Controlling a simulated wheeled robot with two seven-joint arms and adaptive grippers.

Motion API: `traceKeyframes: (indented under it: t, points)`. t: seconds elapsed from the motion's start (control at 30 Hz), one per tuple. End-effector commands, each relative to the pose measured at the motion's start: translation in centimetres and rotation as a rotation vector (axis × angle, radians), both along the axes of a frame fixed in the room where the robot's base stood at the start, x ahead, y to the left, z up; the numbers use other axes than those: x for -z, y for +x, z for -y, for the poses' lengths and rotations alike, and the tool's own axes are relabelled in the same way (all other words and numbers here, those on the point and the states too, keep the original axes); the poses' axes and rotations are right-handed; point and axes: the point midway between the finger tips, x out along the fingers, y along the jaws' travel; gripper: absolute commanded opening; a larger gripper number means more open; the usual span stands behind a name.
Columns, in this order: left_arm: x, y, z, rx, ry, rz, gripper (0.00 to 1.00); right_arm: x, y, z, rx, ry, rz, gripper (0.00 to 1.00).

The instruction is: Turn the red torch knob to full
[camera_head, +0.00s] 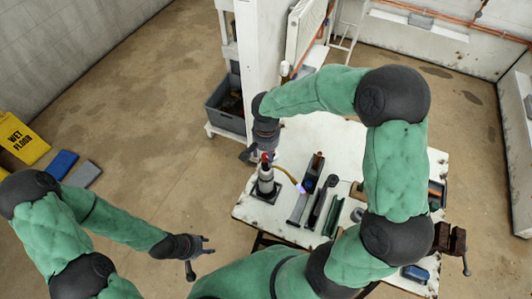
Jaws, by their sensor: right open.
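The torch (266,184) stands upright on a dark square base at the left of the white workbench (250,211). Its red knob (265,157) is at the top. A curved brass tube runs right from it, with a small bluish-violet flame (300,187) at its tip. My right gripper (257,158) is open and right at the knob, coming from above; I cannot tell whether it touches. It partly hides the knob, so the knob's setting cannot be read. My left gripper (201,256) is open and empty over the floor, left of the bench and well apart from the torch.
Long tools and dark channels (318,203) lie right of the torch, close to the flame. A vise (450,239) is at the bench's right edge. A white post (258,45) and a cart with a grey crate (225,116) stand behind. A yellow wet-floor sign (20,139) is far left.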

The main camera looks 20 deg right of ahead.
Motion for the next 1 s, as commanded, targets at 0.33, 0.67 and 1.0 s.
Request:
traceKeyframes:
  t: [0.33,0.67,1.0]
  points:
    - [-0.01,0.01,-0.01,0.0,0.0,0.0,0.4,0.06,0.01,0.0,0.0,0.0,0.0,0.3]
    - [0.0,0.0,0.0,0.0,0.0,0.0,0.4,0.06,0.01,-0.01,-0.006,0.0,0.0,0.0]
    - [0.09,0.0,0.0,0.0,0.0,0.0,0.4,0.07,0.0,-0.01,-0.132,0.0,0.0,0.0]
